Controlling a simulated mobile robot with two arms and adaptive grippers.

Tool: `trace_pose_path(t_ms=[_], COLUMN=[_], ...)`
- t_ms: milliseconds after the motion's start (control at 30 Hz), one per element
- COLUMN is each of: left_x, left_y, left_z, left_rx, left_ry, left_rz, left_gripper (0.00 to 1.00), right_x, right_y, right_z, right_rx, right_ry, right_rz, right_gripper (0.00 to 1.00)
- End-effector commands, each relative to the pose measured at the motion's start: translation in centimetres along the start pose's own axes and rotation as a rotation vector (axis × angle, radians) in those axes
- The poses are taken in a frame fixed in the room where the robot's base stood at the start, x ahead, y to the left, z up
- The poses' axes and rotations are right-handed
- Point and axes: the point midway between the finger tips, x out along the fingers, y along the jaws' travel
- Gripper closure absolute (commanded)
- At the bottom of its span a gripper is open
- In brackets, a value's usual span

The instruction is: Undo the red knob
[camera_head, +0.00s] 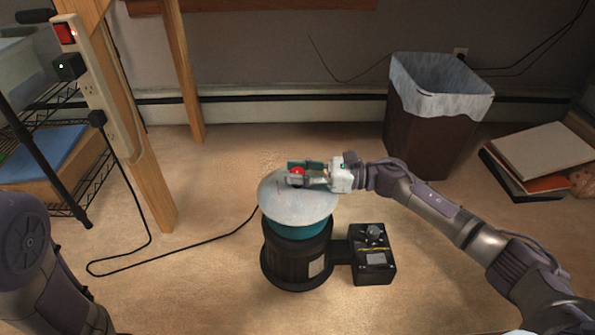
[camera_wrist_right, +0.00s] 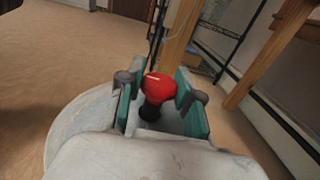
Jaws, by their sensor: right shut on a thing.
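The red knob (camera_head: 297,172) stands near the middle of a round, light-coloured disc (camera_head: 300,208) on top of a black and teal machine (camera_head: 296,258). My right gripper (camera_head: 299,174) reaches in from the right, low over the disc, with its fingers on both sides of the knob. In the right wrist view the knob (camera_wrist_right: 158,87) sits on a short black stem between the two teal-padded fingers (camera_wrist_right: 160,98). The right gripper is shut on the knob. My left arm shows at the lower left of the head view, but its gripper is out of view.
A black control box (camera_head: 372,262) is attached to the machine's right side. A lined bin (camera_head: 432,130) and stacked books (camera_head: 540,160) stand at the back right. A wooden post with a power strip (camera_head: 95,85), a wire shelf (camera_head: 45,150) and a floor cable are at left.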

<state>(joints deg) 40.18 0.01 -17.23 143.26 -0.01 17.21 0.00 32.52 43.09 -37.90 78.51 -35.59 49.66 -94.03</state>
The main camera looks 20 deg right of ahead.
Motion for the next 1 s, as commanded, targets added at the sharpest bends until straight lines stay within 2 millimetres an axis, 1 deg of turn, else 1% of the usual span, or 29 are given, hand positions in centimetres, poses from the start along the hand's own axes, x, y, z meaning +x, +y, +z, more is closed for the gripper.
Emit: trace_pose_path(t_ms=[367,400,467,500,567,867,1000], left_x=[0.0,0.0,0.0,0.0,0.0,-0.2,-0.1], left_y=[0.0,0.0,0.0,0.0,0.0,-0.1,-0.1], left_z=[0.0,0.0,0.0,0.0,0.0,0.2,0.2], left_rx=[0.001,0.001,0.001,0.001,0.001,0.001,0.001], left_ry=[-0.001,-0.001,-0.001,-0.001,-0.001,-0.009,-0.006], left_rz=[0.000,0.000,0.000,0.000,0.000,-0.003,-0.002], left_gripper=[0.37,0.37,0.37,0.37,0.37,0.37,0.37], right_x=[0.0,0.0,0.0,0.0,0.0,-0.1,-1.2], right_y=[0.0,0.0,0.0,0.0,0.0,0.0,0.0], right_z=[0.1,0.1,0.1,0.1,0.1,0.0,-0.1], right_rx=[0.000,0.000,0.000,0.000,0.000,0.000,0.002], right_ry=[-0.001,-0.001,-0.001,-0.001,-0.001,0.000,0.001], right_rz=[0.000,0.000,0.000,0.000,0.000,0.000,-0.002], right_gripper=[1.00,0.64,0.54,0.47,0.38,0.38,0.38])
